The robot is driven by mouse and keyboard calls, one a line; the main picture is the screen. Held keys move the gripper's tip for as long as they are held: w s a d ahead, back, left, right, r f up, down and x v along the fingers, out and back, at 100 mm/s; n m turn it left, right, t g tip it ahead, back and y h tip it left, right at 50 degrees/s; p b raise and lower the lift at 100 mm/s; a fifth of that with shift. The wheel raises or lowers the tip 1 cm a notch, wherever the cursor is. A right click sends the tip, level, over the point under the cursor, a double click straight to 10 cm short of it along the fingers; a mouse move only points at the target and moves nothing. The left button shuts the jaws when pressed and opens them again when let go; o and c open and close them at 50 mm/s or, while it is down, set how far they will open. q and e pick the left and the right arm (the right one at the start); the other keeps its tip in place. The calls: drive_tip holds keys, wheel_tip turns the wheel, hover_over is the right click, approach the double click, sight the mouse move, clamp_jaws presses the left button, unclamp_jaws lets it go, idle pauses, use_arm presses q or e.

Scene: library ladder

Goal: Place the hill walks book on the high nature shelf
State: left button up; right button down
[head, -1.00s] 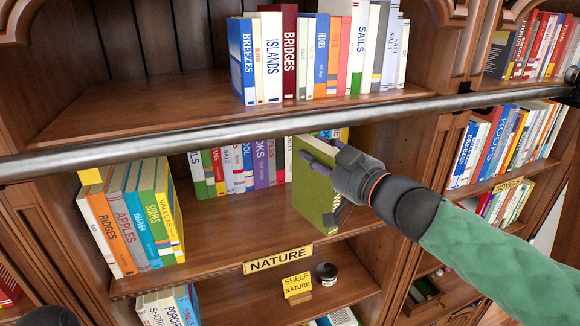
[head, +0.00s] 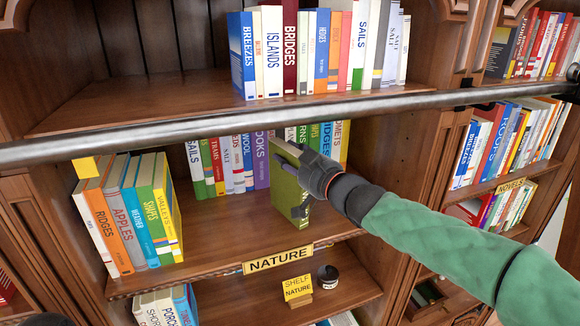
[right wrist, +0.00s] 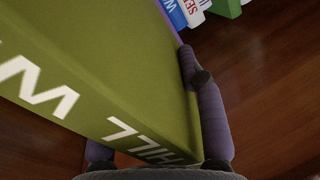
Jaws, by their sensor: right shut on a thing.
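The olive-green hill walks book (head: 287,190) is upright over the shelf marked NATURE (head: 215,232), in front of the back row of books. My right gripper (head: 296,180) is shut on it from the right. In the right wrist view the book (right wrist: 90,70) fills the left side, with "HILL" and a "W" on its spine, between the fingers of the gripper (right wrist: 155,150). I cannot tell whether the book's lower edge touches the shelf board. The yellow NATURE label (head: 278,259) is on the shelf's front edge.
A metal rail (head: 230,126) crosses in front of the shelves, above my right arm. Several books (head: 130,215) stand at the shelf's left, and a back row (head: 232,165) stands behind. The board between them and the held book is bare. A SHELF NATURE sign (head: 298,289) and a dark jar (head: 328,276) sit below.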

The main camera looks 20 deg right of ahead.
drive_tip(key=shift+w+f, duration=0.25)
drive_tip(key=shift+f, duration=0.4)
drive_tip(key=shift+s+f, duration=0.1)
drive_tip(key=shift+f, duration=0.15)
drive_tip(key=c, duration=0.8)
unclamp_jaws()
drive_tip(key=shift+o, duration=0.2)
